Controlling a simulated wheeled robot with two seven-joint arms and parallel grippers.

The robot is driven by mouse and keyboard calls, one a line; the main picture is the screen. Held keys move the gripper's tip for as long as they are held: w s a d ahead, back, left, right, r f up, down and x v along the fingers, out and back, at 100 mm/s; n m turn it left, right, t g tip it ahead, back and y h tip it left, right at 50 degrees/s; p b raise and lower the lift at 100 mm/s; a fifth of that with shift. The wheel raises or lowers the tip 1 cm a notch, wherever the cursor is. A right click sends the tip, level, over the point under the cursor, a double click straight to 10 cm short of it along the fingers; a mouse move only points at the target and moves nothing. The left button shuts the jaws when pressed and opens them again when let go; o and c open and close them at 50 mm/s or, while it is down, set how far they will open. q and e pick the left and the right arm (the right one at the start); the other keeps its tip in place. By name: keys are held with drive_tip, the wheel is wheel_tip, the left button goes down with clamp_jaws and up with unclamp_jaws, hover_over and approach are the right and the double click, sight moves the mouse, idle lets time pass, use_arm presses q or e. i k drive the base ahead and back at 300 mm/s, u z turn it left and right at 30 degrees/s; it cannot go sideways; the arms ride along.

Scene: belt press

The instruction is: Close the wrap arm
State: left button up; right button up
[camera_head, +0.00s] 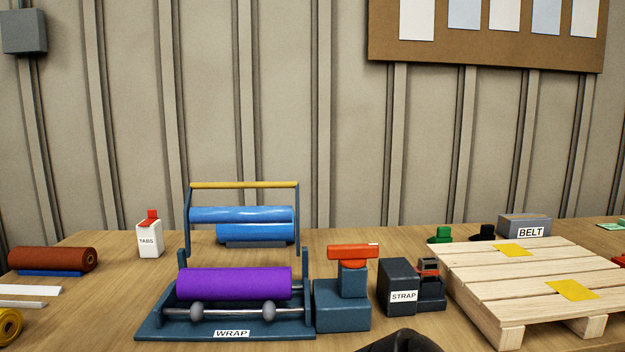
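The wrap station (150,328) stands on the table left of centre, with a dark blue base labelled WRAP. A purple roll (235,283) lies across it, behind a bar with two grey knobs. The wrap arm (188,215), a blue frame with a yellow crossbar (245,185) on top, stands raised above and behind the purple roll. Its lower joints are partly hidden by the station's side posts. Neither gripper's fingertips are in view. A dark rounded shape at the bottom edge, right of centre, is too cropped to identify.
Blue rolls (240,215) show behind the wrap arm. Right of the station are a blue block with an orange-red top (350,252), the STRAP unit (397,285) and a wooden pallet (460,272).

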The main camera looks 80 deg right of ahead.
sight(268, 214)
drive_tip(key=u, duration=0.05)
drive_tip(key=k, duration=0.45)
drive_tip(key=z, duration=1.1)
